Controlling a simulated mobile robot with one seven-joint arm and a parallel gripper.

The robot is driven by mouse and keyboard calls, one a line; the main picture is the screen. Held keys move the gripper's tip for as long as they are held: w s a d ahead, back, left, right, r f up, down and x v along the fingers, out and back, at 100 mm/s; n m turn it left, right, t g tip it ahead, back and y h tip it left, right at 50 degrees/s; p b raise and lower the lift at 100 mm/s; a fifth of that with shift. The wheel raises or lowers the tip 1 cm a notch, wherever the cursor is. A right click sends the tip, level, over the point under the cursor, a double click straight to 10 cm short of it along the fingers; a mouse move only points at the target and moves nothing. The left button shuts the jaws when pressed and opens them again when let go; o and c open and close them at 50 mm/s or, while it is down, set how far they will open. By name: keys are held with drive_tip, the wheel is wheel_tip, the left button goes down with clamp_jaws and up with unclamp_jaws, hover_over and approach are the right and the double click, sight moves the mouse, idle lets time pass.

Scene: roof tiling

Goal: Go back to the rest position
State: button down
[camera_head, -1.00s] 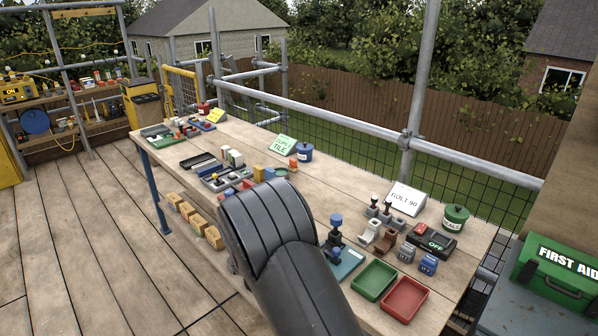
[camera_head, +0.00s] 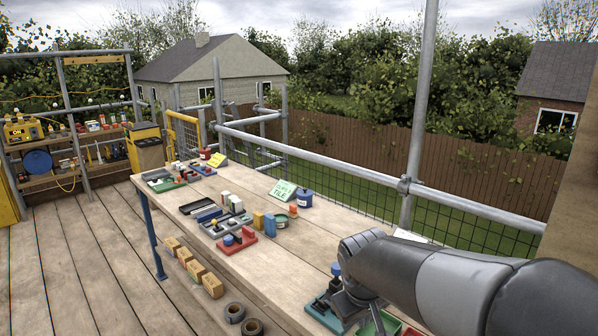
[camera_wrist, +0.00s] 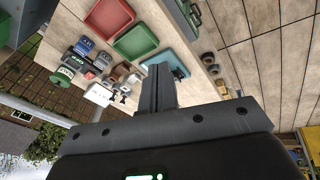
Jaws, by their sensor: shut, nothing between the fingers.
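My arm reaches in from the right edge of the head view, over the near right end of the wooden bench (camera_head: 290,262). My gripper (camera_head: 352,312) is at its end, tilted down beside the teal plate (camera_head: 322,318), and is partly hidden by the wrist. In the wrist view my gripper (camera_wrist: 158,78) has its fingers together with nothing between them. They show in front of the teal plate (camera_wrist: 180,64) and the green tray (camera_wrist: 136,40); I cannot tell the gap between them.
The wrist view also shows a red tray (camera_wrist: 108,18) and a white sign (camera_wrist: 97,94).

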drive_tip(key=s+d+r+m+t, duration=0.1)
drive_tip(key=s+r+m, duration=0.1)
drive_tip(key=s, duration=0.5)
drive_tip(key=s+d+r+m+t+y, duration=0.1)
drive_tip(key=s+r+m, duration=0.1)
drive_tip(key=s, duration=0.4)
drive_tip(key=shift+s+d+r+m, duration=0.3)
drive_tip(key=shift+s+r+m, duration=0.05)
drive_tip(key=shift+m, duration=0.05)
